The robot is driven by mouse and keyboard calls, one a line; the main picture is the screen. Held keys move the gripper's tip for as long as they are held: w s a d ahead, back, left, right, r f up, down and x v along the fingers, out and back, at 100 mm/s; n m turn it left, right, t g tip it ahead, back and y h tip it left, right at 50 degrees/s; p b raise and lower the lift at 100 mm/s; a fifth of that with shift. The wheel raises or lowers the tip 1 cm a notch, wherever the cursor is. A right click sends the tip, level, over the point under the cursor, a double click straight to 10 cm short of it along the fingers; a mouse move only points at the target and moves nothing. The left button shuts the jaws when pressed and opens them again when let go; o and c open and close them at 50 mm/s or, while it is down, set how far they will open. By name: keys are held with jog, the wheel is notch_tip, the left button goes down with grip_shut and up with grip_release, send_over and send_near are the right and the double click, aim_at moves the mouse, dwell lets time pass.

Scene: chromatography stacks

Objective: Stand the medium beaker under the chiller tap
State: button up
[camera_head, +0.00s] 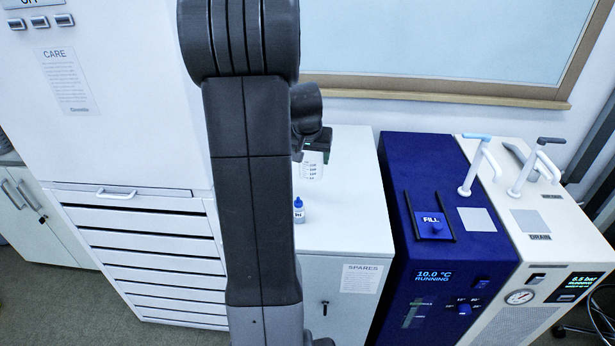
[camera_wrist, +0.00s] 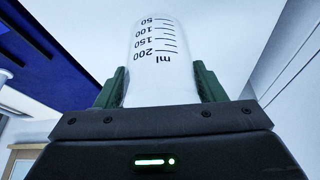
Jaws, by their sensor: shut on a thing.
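A clear beaker (camera_head: 312,165) with black graduation marks is held by my gripper (camera_head: 318,142) above the white spares cabinet. In the wrist view the beaker (camera_wrist: 155,62) sits between the two green fingers of my gripper (camera_wrist: 160,88), its marks reading 50 to 200 ml upside down in that picture. The gripper is shut on it. The blue chiller (camera_head: 435,185) stands right of the cabinet, with a display of 10.0 °C, RUNNING. A tap with a blue-grey handle (camera_head: 476,165) rises at its right edge, above a light square plate (camera_head: 477,219). My arm hides part of the cabinet.
The spares cabinet (camera_head: 345,205) has a small blue-capped bottle (camera_head: 298,211) on top and otherwise clear room. A cream machine (camera_head: 545,225) with a grey-handled tap (camera_head: 530,170) and drain plate stands at right. A blue FILL lid (camera_head: 433,225) with dark rails lies on the chiller.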

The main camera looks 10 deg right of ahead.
notch_tip(320, 180, down, 9)
jog(key=shift+f+p, duration=0.1)
jog(key=shift+p, duration=0.35)
jog(key=shift+w+f, duration=0.1)
jog(key=shift+f, duration=0.25)
jog(key=shift+f, duration=0.1)
jog(key=shift+f+b, duration=0.15)
jog(key=shift+b, duration=0.15)
jog(key=o, duration=1)
jog(key=shift+r, duration=0.2)
